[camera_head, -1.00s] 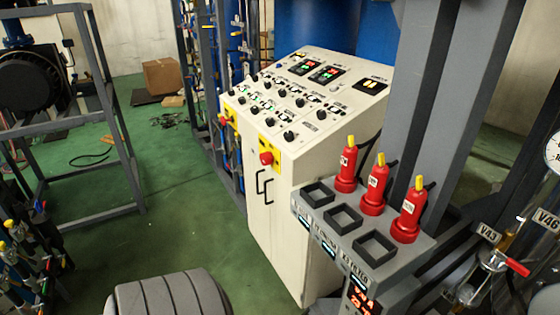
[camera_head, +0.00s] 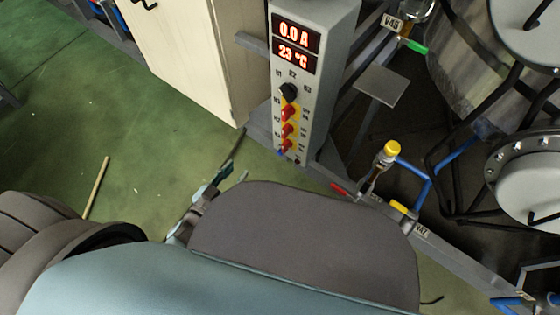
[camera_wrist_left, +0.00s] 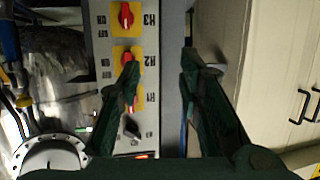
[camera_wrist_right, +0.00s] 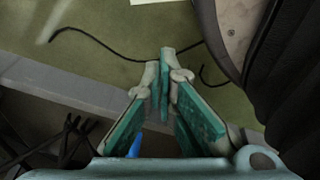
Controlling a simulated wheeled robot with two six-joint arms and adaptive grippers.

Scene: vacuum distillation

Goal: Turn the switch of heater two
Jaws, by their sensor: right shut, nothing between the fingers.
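The heater panel (camera_head: 316,100) is a grey upright box with a display and a column of knobs. The heater two switch, a red knob on a yellow plate marked H2, shows in the head view (camera_head: 287,130). In the left wrist view this H2 knob (camera_wrist_left: 127,59) is partly covered by one finger. My left gripper (camera_wrist_left: 160,63) is open and empty, its fingers spread across the panel's edge. In the head view my left gripper (camera_head: 229,167) is left of the panel's lower end, partly hidden by my arm. My right gripper (camera_wrist_right: 164,62) is shut and empty.
Red knobs H1 (camera_head: 287,113) and H3 (camera_head: 287,146) flank H2, with a black knob (camera_head: 289,92) above. A cream cabinet (camera_head: 190,50) stands left of the panel. Pipes and valves (camera_head: 392,149) crowd the right. Green floor (camera_head: 60,130) is mostly clear at left.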

